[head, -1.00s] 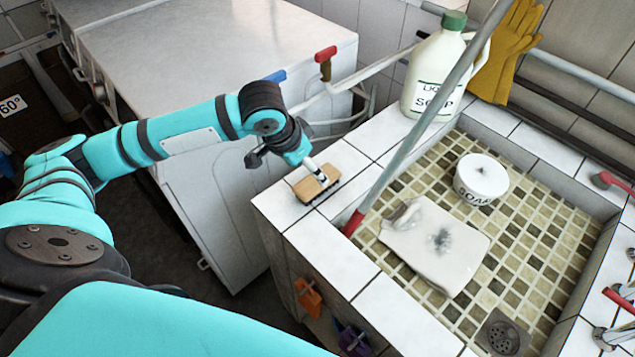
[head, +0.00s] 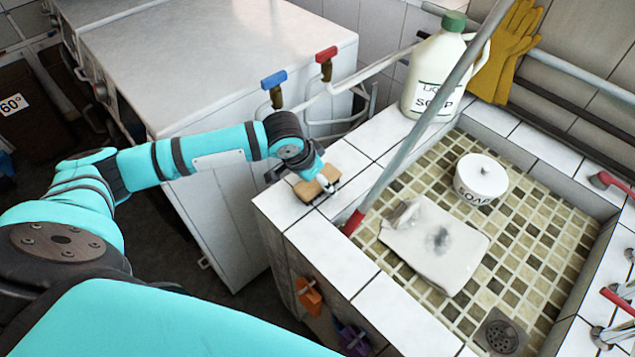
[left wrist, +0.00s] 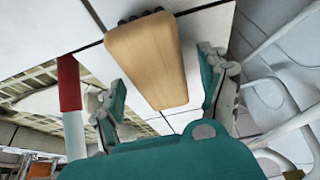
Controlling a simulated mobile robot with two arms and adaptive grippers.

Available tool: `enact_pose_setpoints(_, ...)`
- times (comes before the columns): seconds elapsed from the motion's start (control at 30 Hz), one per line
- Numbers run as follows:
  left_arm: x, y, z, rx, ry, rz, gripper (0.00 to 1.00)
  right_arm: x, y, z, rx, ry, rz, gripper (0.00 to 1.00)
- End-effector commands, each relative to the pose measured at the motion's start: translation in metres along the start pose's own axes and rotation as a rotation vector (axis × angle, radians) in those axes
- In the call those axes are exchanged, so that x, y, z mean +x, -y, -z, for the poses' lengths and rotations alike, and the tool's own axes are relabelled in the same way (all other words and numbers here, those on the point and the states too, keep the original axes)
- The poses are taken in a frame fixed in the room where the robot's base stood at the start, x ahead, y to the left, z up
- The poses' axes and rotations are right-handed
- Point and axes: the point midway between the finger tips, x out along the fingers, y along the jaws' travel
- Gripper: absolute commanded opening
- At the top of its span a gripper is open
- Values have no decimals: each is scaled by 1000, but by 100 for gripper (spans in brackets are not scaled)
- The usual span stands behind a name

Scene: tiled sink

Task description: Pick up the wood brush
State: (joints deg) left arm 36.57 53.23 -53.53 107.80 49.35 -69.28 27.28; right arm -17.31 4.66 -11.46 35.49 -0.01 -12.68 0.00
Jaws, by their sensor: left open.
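The wood brush (head: 305,191) lies on the white tiled rim at the near left corner of the sink. It has a light wooden back and dark bristles underneath. My left gripper (head: 319,183) is right over it and covers part of it. In the left wrist view the brush (left wrist: 148,58) lies between the two spread fingers of my left gripper (left wrist: 160,93), with visible gaps on both sides. The gripper is open and holds nothing. My right gripper is not in view.
A pole with a red end (head: 352,222) slants across the sink just right of the brush. A liquid soap jug (head: 432,75) stands on the rim behind. A soap pot (head: 481,178) and a pale cloth-like slab (head: 445,250) are in the sink. Pipes with blue and red handles (head: 326,54) stand behind.

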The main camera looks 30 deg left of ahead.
Motion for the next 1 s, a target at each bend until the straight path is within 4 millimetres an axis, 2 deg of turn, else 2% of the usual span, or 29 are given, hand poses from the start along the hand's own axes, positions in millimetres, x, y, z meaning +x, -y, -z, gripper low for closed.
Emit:
enact_pose_setpoints(0.9, 4, 0, -2, 0, 1, 0, 77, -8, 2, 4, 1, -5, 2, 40)
enact_pose_setpoints(0.93, 4, 0, -2, 0, 0, 0, 76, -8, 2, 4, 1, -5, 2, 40)
enact_pose_setpoints(1.0, 4, 0, -2, 0, 1, 0, 66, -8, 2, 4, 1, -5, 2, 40)
